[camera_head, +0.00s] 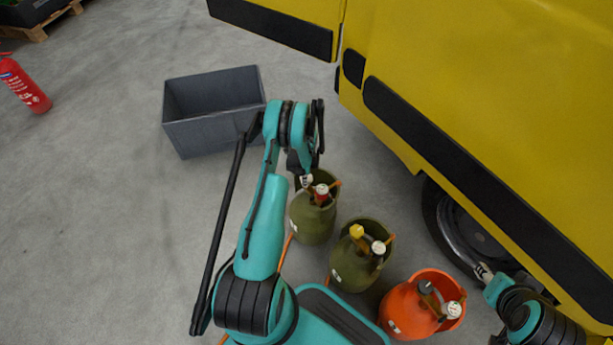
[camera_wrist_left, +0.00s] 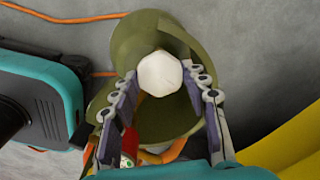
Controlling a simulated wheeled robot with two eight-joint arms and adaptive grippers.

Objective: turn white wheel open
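The white wheel (camera_wrist_left: 160,73) is a faceted knob on top of an olive green cylinder (camera_wrist_left: 130,42), seen in the left wrist view. My left gripper (camera_wrist_left: 159,72) is open, with one finger on each side of the wheel. The gaps look narrow, and I cannot tell whether the fingers touch it. In the head view my left gripper (camera_head: 305,180) is above the farthest green cylinder (camera_head: 312,222), and the wheel is largely hidden there. My right gripper (camera_head: 483,271) is at the lower right, away from the cylinders; its finger opening is too small to judge.
A second green cylinder (camera_head: 352,268) with a yellow knob and an orange cylinder (camera_head: 405,318) stand nearer. A yellow vehicle (camera_head: 480,80) fills the right. A grey crate (camera_head: 215,135) stands behind my left arm. A red extinguisher (camera_head: 24,84) is far left.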

